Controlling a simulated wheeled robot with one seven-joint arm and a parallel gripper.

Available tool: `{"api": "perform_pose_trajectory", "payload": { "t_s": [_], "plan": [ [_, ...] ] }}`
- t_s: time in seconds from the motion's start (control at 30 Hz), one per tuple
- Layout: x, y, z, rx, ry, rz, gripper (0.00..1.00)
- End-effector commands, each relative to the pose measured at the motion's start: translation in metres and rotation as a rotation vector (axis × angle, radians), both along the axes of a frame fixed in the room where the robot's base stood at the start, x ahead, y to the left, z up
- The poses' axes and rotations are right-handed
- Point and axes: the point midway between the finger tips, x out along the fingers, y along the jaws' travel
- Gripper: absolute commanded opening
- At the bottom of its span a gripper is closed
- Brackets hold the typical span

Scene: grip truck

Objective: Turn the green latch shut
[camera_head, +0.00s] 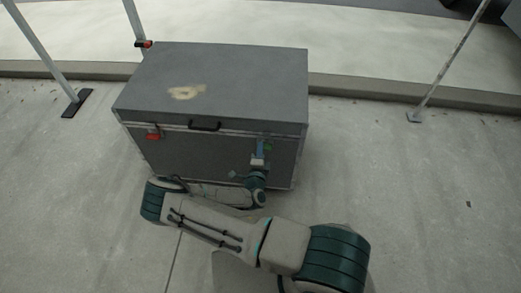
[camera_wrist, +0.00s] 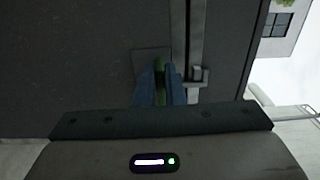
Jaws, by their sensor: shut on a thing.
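The green latch (camera_head: 267,146) is on the front face of a grey case (camera_head: 215,85), near its right end just below the lid seam. Only a little green shows above my gripper (camera_head: 259,156). In the wrist view my gripper (camera_wrist: 161,85) has its two blue fingers closed on the green latch (camera_wrist: 161,70), which shows as a narrow strip between them. A metal catch (camera_wrist: 197,75) sits beside the fingers. Most of the latch is hidden by the fingers, so its exact angle is hard to tell. The case lid is down.
A red latch (camera_head: 153,134) is at the left of the case front. A black handle (camera_head: 205,126) is between the latches. Metal poles (camera_head: 450,62) stand behind on both sides. Concrete floor (camera_head: 420,190) to the right is clear.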

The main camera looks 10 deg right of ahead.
Motion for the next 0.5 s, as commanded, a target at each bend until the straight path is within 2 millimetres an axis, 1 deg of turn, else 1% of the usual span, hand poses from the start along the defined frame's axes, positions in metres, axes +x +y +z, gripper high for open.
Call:
{"api": "perform_pose_trajectory", "payload": {
  "t_s": [0.4, 0.43, 0.47, 0.5],
  "plan": [
    [-0.0017, -0.0011, -0.0022, -0.009, 0.009, -0.002, 0.0],
    [-0.0017, -0.0011, -0.0022, -0.009, 0.008, -0.002, 0.18],
    [-0.0017, -0.0011, -0.0021, -0.009, 0.008, -0.002, 0.26],
    [-0.0015, -0.0011, -0.0019, -0.008, 0.008, -0.002, 0.31]
  ]
}}
